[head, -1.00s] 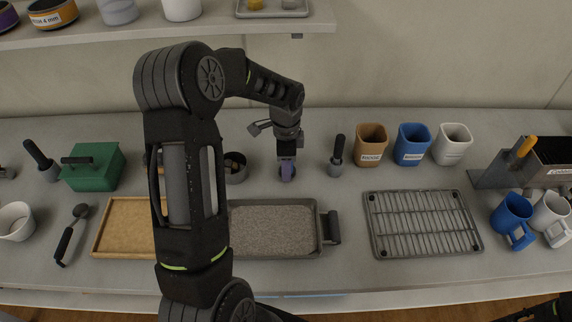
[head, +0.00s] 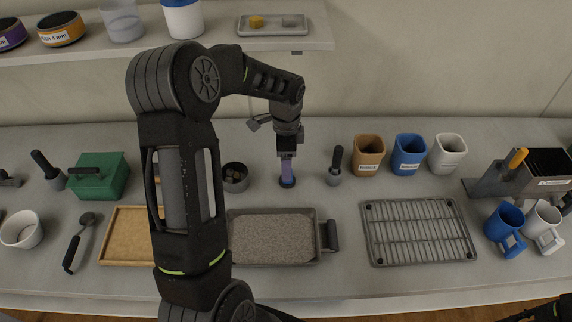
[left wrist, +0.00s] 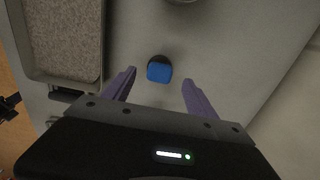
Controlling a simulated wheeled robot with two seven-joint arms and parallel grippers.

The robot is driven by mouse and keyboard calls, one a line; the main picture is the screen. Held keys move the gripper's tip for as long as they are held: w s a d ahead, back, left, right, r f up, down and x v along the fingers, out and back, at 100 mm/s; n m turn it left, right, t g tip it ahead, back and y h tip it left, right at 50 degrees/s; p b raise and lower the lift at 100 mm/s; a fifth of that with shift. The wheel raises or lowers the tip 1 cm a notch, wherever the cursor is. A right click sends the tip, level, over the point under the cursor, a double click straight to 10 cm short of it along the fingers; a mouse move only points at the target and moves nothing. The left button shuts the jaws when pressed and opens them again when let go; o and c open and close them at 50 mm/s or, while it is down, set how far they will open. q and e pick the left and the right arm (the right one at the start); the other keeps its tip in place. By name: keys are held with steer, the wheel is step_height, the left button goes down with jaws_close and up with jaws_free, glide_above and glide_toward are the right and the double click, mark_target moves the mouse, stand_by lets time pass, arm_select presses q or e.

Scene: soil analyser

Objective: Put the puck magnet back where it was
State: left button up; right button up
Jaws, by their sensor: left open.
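The puck magnet, with a blue top and a dark round part behind it, stands on the bench and shows in the left wrist view (left wrist: 159,71). In the head view it is at the foot of my left gripper (head: 287,176), mostly hidden by the purple fingers. In the left wrist view my left gripper (left wrist: 158,82) is open, with one finger on each side of the puck magnet and a gap to both. My right gripper is out of view.
A pan of grey soil (head: 230,259) lies in front of the gripper. A round dark pot (head: 235,187) stands to its left and a black-handled tool (head: 335,168) to its right. A wire rack (head: 370,232) lies farther right. Brown, blue and white cups stand behind it.

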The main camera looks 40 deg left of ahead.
arm_select(q)
step_height(320, 180, up, 6)
steer(key=shift+r+b, duration=0.25)
steer(key=shift+b, duration=0.1)
stand_by(0.5)
